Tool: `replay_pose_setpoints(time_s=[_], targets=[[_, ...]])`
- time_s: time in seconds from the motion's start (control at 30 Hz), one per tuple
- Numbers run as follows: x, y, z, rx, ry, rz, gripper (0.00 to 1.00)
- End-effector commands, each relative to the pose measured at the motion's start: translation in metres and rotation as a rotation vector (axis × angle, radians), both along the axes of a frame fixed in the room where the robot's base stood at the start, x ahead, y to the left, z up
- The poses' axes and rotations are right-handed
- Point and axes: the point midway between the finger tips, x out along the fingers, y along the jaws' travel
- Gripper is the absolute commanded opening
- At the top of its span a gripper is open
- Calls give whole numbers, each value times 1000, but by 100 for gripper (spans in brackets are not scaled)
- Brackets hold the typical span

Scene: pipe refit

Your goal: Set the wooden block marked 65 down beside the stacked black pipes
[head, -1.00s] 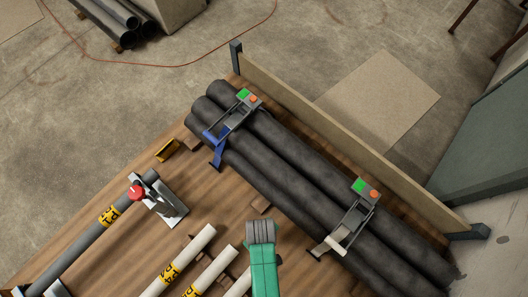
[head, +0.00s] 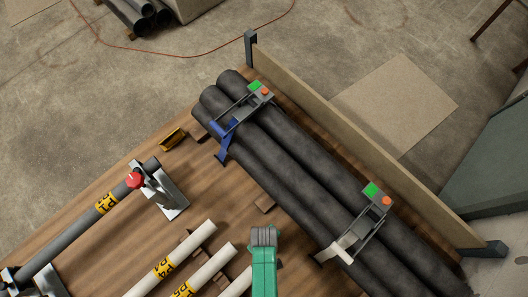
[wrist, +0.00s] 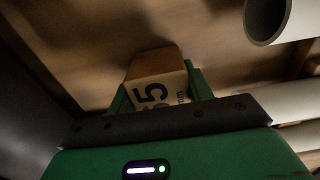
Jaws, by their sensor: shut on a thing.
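The wooden block (wrist: 160,94) shows in the wrist view with black print, a clear 5 and part of another figure. My gripper (wrist: 160,80) is shut on it, with a green finger on each side. In the head view, my green gripper (head: 263,262) is left of the stacked black pipes (head: 290,165), near the ends of the white pipes; its block is hidden there. A dark form at the wrist view's left edge may be a black pipe. I cannot tell whether the block touches the table.
White pipes (head: 195,236) lie left of my gripper. A blue-handled clamp (head: 226,138) and a white-handled clamp (head: 345,243) sit over the stack. A red-knobbed holder (head: 160,190) grips a grey pipe.

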Motion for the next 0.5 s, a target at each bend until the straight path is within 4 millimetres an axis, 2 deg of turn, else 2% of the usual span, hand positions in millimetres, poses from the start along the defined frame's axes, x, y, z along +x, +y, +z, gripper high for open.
replay_pose_setpoints(time_s=[0.33,0.37,0.43,0.5], targets=[[0,0,-4,1,-1,0,25],[0,0,-3,1,-1,0,56],[0,0,-3,1,-1,0,69],[0,0,-3,0,0,0,72]])
